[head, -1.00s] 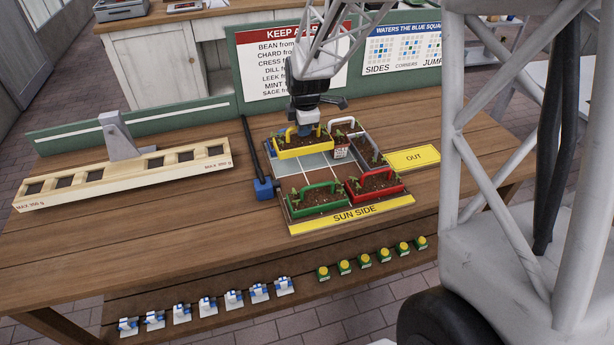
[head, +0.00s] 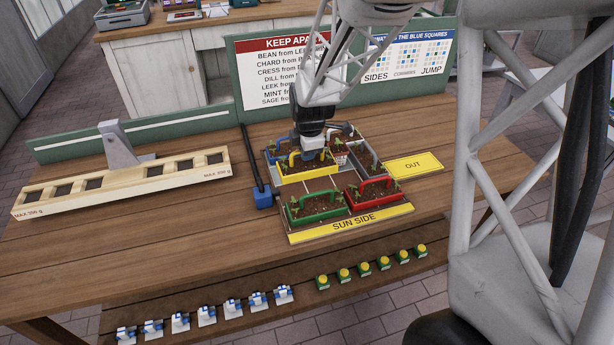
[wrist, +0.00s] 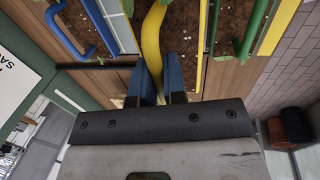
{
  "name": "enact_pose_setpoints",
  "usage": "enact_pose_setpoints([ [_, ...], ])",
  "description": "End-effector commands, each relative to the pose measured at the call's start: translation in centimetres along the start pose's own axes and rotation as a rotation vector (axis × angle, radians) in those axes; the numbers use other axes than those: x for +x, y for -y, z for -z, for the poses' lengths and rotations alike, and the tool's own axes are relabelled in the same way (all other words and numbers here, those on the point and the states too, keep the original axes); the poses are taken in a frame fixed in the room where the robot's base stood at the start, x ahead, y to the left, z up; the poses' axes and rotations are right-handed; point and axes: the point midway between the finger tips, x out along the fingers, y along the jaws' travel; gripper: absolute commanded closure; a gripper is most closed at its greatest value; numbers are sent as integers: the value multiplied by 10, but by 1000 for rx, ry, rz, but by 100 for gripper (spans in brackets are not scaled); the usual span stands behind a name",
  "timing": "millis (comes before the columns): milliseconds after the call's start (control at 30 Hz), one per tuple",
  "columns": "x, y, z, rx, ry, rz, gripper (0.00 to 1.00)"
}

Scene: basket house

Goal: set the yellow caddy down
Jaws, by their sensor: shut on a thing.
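The yellow caddy (head: 312,176) is a soil-filled planter box with a yellow arched handle. In the head view it sits low over the left middle of the sun-side tray (head: 351,222), behind the green caddy (head: 317,204). I cannot tell whether its base touches the tray. My gripper (head: 308,158) is above it. In the wrist view my gripper's two blue fingers (wrist: 161,85) are shut on the yellow handle (wrist: 153,45), with the caddy's soil beyond.
A red caddy (head: 374,189) stands right of the green one. A blue caddy (head: 287,148) is behind the yellow, and a grey one (head: 366,156) is to the right. A yellow OUT plate (head: 414,165) lies right of the tray. The wooden scale rack (head: 122,180) is left.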

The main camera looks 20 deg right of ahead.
Motion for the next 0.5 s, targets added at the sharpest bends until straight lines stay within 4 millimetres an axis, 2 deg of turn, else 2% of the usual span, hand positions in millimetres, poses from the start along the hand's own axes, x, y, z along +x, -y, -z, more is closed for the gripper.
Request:
enact_pose_setpoints([
  [233, 32, 7, 0, 0, 0, 2, 100],
  [500, 39, 8, 0, 0, 0, -1, 100],
])
